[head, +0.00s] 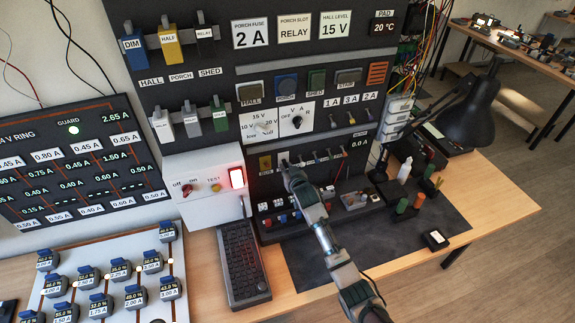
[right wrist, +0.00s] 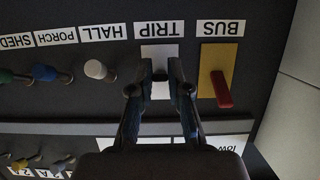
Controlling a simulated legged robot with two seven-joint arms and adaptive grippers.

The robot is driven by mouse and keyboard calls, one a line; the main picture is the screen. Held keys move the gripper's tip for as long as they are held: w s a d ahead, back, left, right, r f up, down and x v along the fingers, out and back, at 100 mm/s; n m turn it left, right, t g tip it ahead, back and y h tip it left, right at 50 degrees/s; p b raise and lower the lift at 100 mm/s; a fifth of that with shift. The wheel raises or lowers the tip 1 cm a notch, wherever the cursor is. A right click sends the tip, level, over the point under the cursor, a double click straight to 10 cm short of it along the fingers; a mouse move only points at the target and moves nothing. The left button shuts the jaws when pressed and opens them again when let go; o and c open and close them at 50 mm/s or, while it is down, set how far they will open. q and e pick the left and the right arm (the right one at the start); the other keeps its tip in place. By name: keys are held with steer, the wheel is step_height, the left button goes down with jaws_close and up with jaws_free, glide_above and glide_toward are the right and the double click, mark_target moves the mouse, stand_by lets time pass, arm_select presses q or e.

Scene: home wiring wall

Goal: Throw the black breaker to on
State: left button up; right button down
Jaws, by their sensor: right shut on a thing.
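The black breaker (right wrist: 160,75) shows as a small dark lever in front of the white plate labelled TRIP in the right wrist view, where the picture is upside down. My right gripper (right wrist: 160,76) has a finger on each side of it and is shut on it. The fingers hide most of the lever, so its exact tilt cannot be told. In the head view my right gripper (head: 285,167) reaches up to the lower switch row, just right of the yellow BUS plate (head: 265,162), and covers the breaker. My left gripper is not in view.
Beside the breaker stand the red BUS lever (right wrist: 221,89) and the white HALL lever (right wrist: 95,69), then blue and green ones. A white box with a lit red switch (head: 237,178) is to the left. A black lamp (head: 470,112) stands at the right.

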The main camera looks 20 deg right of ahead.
mark_target(285, 162)
steer(key=shift+r+p, duration=0.35)
steer(key=shift+p, duration=0.05)
step_height(285, 162, up, 2)
steer(key=g+p, duration=0.4)
steer(key=p, duration=0.5)
steer(key=shift+w+r+p, duration=0.15)
steer(key=shift+p, duration=0.15)
steer(key=shift+w+g+p, duration=0.15)
steer(key=shift+g+p, duration=0.25)
steer(key=shift+g, duration=0.5)
steer(key=shift+w+r+g, duration=0.1)
steer(key=shift+g, duration=0.5)
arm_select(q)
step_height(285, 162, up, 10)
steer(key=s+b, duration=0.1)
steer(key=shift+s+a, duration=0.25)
arm_select(e)
steer(key=shift+w+r+g, duration=0.1)
steer(key=shift+r+g, duration=0.1)
steer(key=shift+g, duration=0.3)
steer(key=shift+r, duration=0.1)
